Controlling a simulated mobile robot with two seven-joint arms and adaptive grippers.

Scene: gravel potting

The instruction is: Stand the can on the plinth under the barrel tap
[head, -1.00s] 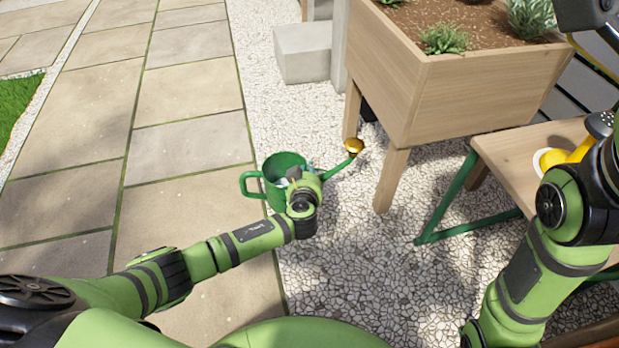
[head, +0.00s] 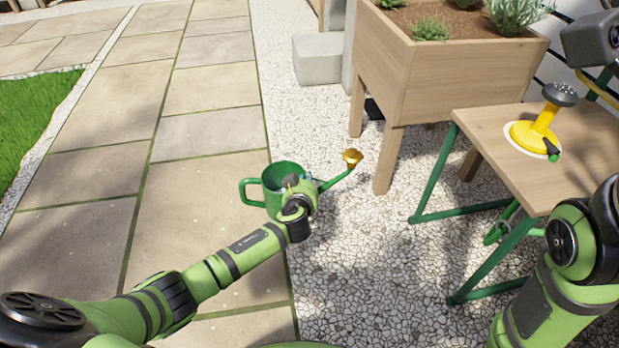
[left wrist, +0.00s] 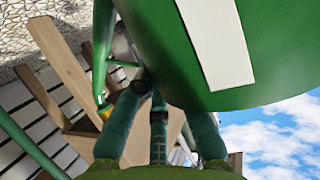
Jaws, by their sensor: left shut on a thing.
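The can is a green watering can (head: 272,188) with an open top, a loop handle on its left and a spout with a gold rose (head: 352,158) pointing right. My left gripper (head: 301,190) is shut on the can and holds it upright at its near right side. The wrist hides part of the can. In the left wrist view, the can's green body (left wrist: 255,45) with a pale stripe fills the upper right. My right arm enters at the right, but its gripper is not clearly seen. No barrel tap is identifiable.
A pale grey block (head: 318,60) stands behind the can; I cannot tell whether it is the plinth. A wooden planter (head: 450,75) on legs stands to the right. A wooden bench (head: 530,185) with green legs carries a yellow item (head: 530,137). Paving at left is clear.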

